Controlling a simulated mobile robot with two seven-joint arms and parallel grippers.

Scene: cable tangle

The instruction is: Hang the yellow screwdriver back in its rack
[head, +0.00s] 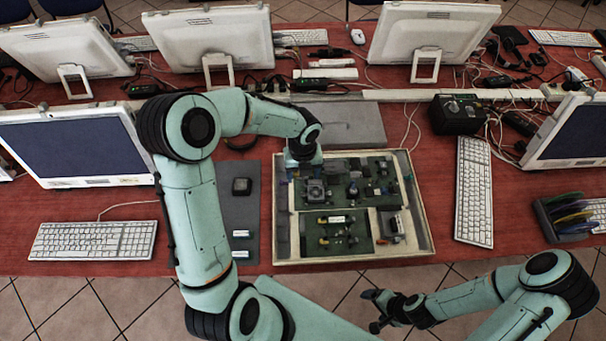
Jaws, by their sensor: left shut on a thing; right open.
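My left gripper (292,174) is at the left part of a shallow cream-walled tray (427,222), pointing down near its back left corner. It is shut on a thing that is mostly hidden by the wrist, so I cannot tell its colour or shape. I cannot make out a yellow screwdriver or its rack for certain. Small yellow bits show among the parts in the tray, too small to name. My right gripper (372,309) is open and empty, low in front of the table's front edge, well away from the tray.
A dark grey mat (238,205) with a black square item lies left of the tray. Keyboards (95,241) (473,190), monitors (70,143) and a black box (457,114) surround it. A holder with coloured discs (567,216) stands at the right. Loose cables cross the back.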

